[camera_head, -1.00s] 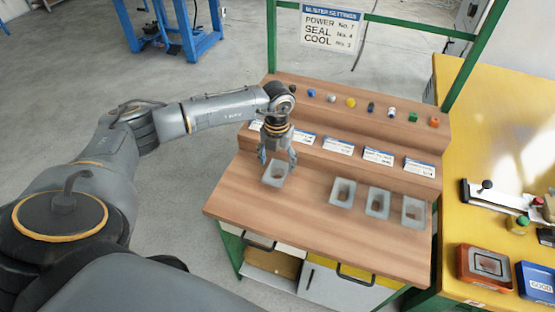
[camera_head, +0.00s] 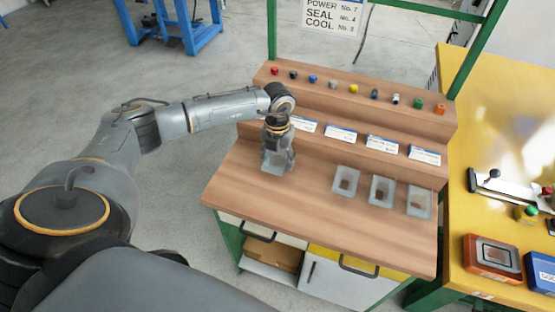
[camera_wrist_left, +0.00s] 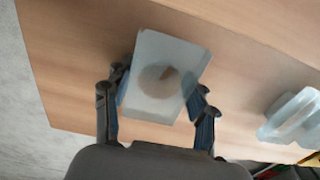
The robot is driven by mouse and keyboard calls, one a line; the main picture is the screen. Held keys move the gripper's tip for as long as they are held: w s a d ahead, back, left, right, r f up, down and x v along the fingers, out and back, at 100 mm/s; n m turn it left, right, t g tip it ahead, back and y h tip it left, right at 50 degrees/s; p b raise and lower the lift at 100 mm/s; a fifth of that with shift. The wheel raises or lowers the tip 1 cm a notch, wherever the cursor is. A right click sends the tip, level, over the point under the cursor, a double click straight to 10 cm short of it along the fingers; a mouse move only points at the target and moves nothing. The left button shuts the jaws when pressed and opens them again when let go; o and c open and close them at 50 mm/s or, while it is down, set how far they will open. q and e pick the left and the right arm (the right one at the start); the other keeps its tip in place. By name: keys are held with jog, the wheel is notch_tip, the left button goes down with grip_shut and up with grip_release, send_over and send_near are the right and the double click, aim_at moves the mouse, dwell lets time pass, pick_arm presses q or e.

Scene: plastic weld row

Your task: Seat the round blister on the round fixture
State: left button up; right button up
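A clear, pale plastic blister (camera_head: 273,168) with a rounded cavity lies at the left part of the wooden bench. In the left wrist view the blister (camera_wrist_left: 160,103) sits between the two fingers, and its cavity looks round. My left gripper (camera_head: 278,161) points down over it, with one finger on each side. The fingers are at or very near the blister's edges; whether they press on it I cannot tell. I cannot make out a round fixture for certain. An orange-framed fixture (camera_head: 469,262) sits on the yellow table at the right. My right gripper is not in view.
Several other blisters (camera_head: 345,180) stand in a row to the right on the bench (camera_head: 300,215). A stepped shelf behind holds label cards (camera_head: 341,134) and small coloured knobs (camera_head: 353,89). A sealing bar, buttons and a blue tray (camera_head: 540,272) occupy the yellow table (camera_head: 470,130).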

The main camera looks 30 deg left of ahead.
pick_arm(q)
jog(key=shift+r, duration=0.1)
jog(key=shift+r+p, duration=1.7)
jog(key=shift+r, duration=0.5)
